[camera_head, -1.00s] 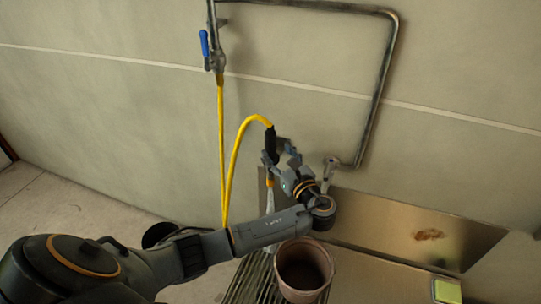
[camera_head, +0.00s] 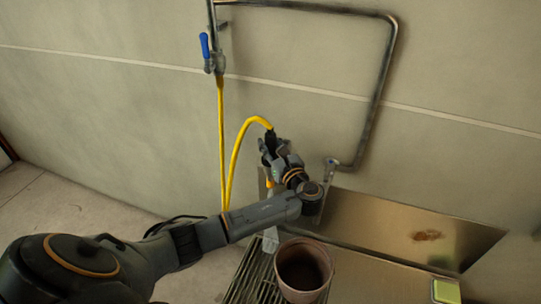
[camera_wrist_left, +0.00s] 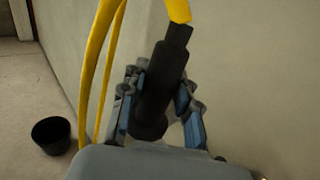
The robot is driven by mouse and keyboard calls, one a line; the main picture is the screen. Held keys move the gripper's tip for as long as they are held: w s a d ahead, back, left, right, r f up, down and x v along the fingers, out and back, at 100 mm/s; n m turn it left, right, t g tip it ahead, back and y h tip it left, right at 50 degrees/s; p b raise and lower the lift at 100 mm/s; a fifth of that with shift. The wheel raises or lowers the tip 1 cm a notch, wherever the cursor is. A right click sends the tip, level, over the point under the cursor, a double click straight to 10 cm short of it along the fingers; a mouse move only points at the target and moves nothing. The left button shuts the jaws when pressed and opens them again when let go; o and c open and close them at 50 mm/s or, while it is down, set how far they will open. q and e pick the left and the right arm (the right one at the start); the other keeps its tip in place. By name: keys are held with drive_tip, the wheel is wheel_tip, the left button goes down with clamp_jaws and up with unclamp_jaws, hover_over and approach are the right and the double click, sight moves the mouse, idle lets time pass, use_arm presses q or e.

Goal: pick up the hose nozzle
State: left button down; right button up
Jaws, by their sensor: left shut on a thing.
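The black hose nozzle (camera_head: 270,138) is on the end of the yellow hose, near the wall. In the left wrist view the nozzle (camera_wrist_left: 163,78) stands between the two fingers, with the yellow hose (camera_wrist_left: 180,10) at its top. My left gripper (camera_head: 272,150) is shut on the nozzle, and its fingers (camera_wrist_left: 158,98) sit on both sides of it. In the head view the gripper covers most of the nozzle. My right gripper is not in view.
The yellow hose (camera_head: 221,130) hangs from a pipe with a blue valve handle (camera_head: 205,45). A brownish pot (camera_head: 303,268) stands on a slatted rack (camera_head: 245,280) below my arm. A metal basin back (camera_head: 400,228) is at right. A black bucket (camera_wrist_left: 51,135) stands on the floor.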

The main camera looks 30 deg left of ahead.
use_arm(q)
drive_tip(key=shift+r, duration=0.1)
wheel_tip(320, 180, up, 31)
drive_tip(key=p, duration=1.6)
drive_tip(key=shift+r, duration=0.15)
idle(1.1)
drive_tip(key=s+d+p, duration=0.2)
drive_tip(key=s+p, duration=0.6)
drive_tip(key=s, duration=0.1)
drive_tip(key=shift+s+d, duration=0.15)
drive_tip(key=shift+s, duration=0.25)
idle(0.4)
